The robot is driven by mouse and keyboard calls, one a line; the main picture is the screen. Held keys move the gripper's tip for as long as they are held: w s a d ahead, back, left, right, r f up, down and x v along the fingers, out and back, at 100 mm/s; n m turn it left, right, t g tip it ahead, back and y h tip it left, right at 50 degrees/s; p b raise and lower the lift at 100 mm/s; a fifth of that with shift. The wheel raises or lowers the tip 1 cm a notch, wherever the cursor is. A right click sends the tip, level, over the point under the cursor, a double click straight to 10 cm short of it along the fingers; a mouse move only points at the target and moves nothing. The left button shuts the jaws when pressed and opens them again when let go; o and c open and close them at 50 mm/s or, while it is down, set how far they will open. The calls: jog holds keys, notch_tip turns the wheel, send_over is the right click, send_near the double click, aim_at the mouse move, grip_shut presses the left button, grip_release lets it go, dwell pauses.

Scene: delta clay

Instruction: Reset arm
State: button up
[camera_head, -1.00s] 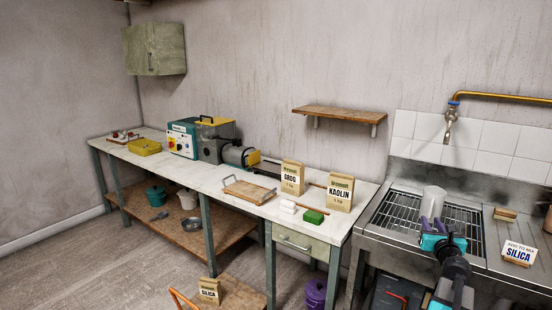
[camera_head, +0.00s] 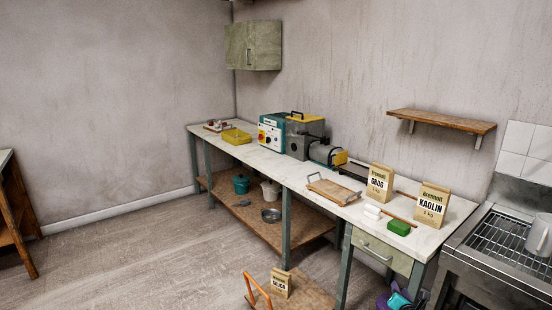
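A teal part of my gripper (camera_head: 397,299) shows low at the bottom edge, right of centre, in front of the bench's right end. Purple shows beside it, and I cannot tell whether that is its fingers or something under the bench. Most of my arm is out of view, and I cannot see whether the gripper is open or shut or holds anything.
The white-topped bench (camera_head: 290,172) carries a GROG bag (camera_head: 380,183), a KAOLIN bag (camera_head: 432,205), a wooden tray (camera_head: 333,190) and a green block (camera_head: 398,227). A SILICA bag (camera_head: 280,285) sits low in front. A mug (camera_head: 540,234) stands on the sink rack.

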jog(key=s+a+f+m+g, duration=0.35)
jog(key=s+a+f, duration=0.2)
jog(key=f, duration=0.35)
jog(key=s+a+f+m+g, duration=0.2)
jog(key=s+a+f+m, duration=0.25)
jog(key=a+f, duration=0.35)
jog(key=s+a+f+m+g, duration=0.25)
jog(key=s+a+f, duration=0.3)
jog(key=f, duration=0.35)
jog(key=s+a+f+m+g+y+b, duration=0.1)
jog(key=s+a+f+m+g, duration=0.25)
jog(key=s, duration=0.55)
jog(key=s+a+f+m+g+y, duration=0.1)
jog(key=s+a+f+m+g, duration=0.2)
jog(key=s, duration=0.5)
jog(key=s+a+r+m+g+y, duration=0.1)
jog(key=s+a+m+g, duration=0.3)
jog(key=s+m, duration=0.5)
jog(key=s+y, duration=0.1)
jog(key=s, duration=0.1)
jog(key=shift+s+a+m, duration=0.4)
